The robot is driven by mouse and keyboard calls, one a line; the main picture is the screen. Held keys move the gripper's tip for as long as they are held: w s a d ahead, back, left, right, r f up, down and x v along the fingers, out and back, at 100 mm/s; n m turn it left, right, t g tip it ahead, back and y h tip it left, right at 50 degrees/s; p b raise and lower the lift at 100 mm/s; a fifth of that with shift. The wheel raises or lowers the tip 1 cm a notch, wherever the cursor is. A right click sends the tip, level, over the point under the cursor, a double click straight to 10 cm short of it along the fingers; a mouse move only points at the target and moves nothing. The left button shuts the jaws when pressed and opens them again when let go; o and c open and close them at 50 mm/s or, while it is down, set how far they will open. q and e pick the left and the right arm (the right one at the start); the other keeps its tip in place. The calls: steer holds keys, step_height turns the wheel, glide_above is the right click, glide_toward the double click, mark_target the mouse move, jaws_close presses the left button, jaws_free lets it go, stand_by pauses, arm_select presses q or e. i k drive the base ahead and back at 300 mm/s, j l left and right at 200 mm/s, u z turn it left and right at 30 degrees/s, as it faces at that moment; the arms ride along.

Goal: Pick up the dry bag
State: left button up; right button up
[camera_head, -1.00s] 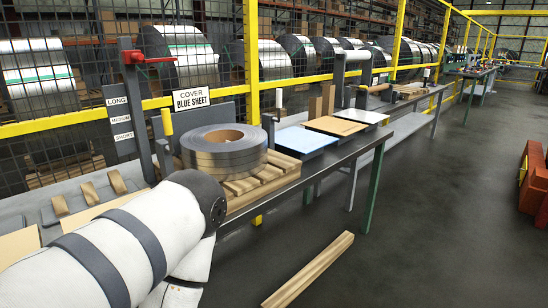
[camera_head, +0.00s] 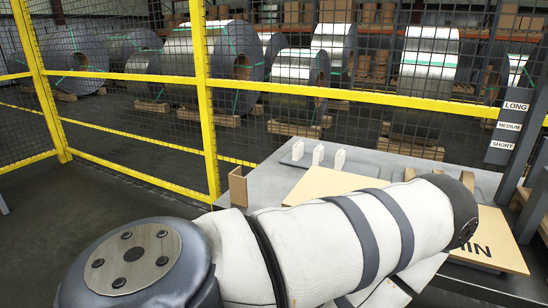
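I see no dry bag that I can make out in the head view. One of my own arms, in a white sleeve with grey bands, crosses the lower middle and covers part of the workbench (camera_head: 258,182). Neither gripper shows, so I cannot see whether they are open or hold anything.
Tan boards (camera_head: 322,183) and small upright white pieces (camera_head: 318,155) are on the bench. A brown block (camera_head: 238,187) stands at its left edge. LONG, MEDIUM and SHORT signs (camera_head: 509,127) are at right. A yellow mesh fence (camera_head: 205,110) stands before steel coils (camera_head: 428,62). Floor at left is clear.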

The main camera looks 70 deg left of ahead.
mark_target(340, 159)
steer(key=u, duration=1.8)
